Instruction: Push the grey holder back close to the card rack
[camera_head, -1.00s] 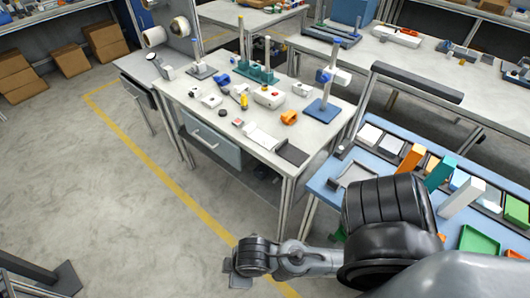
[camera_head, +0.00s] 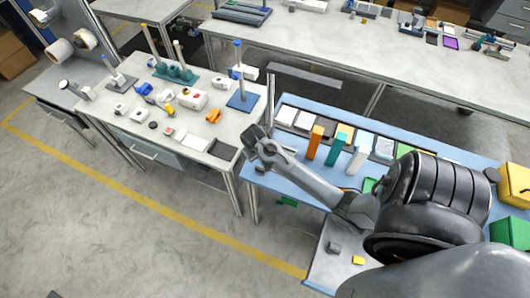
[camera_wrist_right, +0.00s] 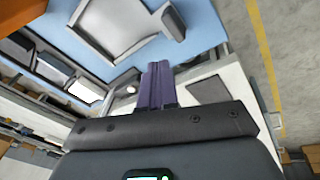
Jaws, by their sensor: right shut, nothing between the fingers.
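The grey holder (camera_wrist_right: 118,52) is a shallow square-rimmed frame on the blue tabletop in the right wrist view, with a dark grey block at its edge. In the head view my right arm hides most or all of it. The card rack (camera_head: 363,148) is a long dark rack along the blue table's back edge, holding several cards; part of it shows in the right wrist view (camera_wrist_right: 48,68). My right gripper (camera_head: 256,136) is over the table's left end. Its purple fingers (camera_wrist_right: 158,68) are together and empty, close to the holder; contact cannot be told. My left gripper is not in view.
Orange (camera_head: 315,142), teal (camera_head: 337,150) and white (camera_head: 357,160) upright pieces stand in front of the rack. A white workbench (camera_head: 100,110) with film gear stands to the left, across a narrow gap. A yellow box (camera_head: 515,184) is at the far right.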

